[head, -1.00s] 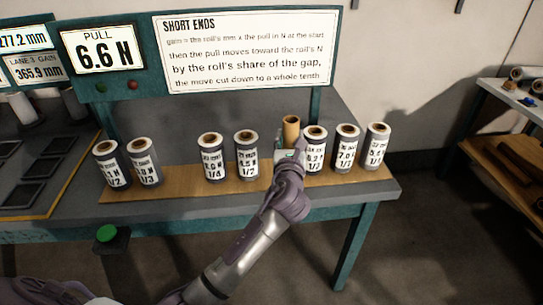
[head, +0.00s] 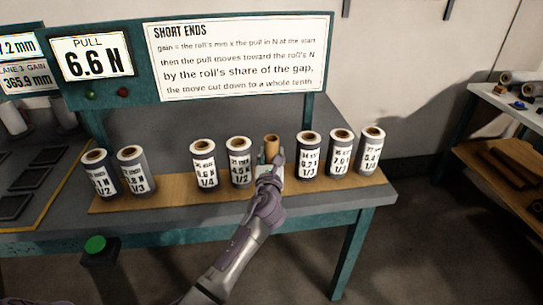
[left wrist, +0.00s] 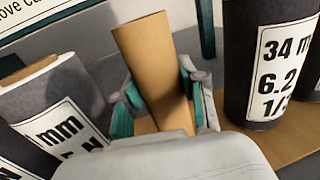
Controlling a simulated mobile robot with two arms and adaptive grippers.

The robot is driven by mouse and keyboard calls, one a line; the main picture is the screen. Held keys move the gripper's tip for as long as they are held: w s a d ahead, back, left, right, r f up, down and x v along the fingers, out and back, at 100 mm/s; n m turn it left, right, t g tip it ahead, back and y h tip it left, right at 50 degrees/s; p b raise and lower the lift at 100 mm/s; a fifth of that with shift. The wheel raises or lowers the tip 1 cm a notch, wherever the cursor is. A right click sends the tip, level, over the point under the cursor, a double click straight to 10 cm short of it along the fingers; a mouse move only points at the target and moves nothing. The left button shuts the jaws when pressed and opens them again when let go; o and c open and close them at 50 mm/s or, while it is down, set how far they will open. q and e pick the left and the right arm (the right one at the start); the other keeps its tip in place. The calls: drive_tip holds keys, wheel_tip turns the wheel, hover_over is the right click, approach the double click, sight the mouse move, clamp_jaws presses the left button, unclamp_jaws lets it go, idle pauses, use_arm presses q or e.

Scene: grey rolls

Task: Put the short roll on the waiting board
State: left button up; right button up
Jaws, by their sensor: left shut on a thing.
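A bare brown cardboard tube (head: 272,146), seemingly the short roll, stands nearly upright in my left gripper (head: 270,170). The left wrist view shows the tube (left wrist: 152,60) between the teal finger pads, with the gripper shut on it. It is over or on the wooden board (head: 130,201) along the table's front, in the gap between the grey rolls. Whether its foot touches the board is hard to tell, since my gripper covers its lower part. My right gripper is not in view.
Labelled grey rolls stand on the board: a roll (head: 239,163) close left of the tube and a roll (head: 309,157) close right, with several others beyond. A sign (head: 240,57) and pull display (head: 92,57) stand behind. A green button (head: 96,244) is at front left.

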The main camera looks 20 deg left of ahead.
use_arm(q)
drive_tip(key=shift+f, duration=0.1)
drive_tip(key=o, duration=1.1)
drive_tip(key=shift+s+d, duration=0.1)
drive_tip(key=shift+s, duration=0.05)
drive_tip(key=v, duration=1.1)
drive_tip(key=shift+s+d, duration=0.1)
drive_tip(key=shift+s, duration=0.3)
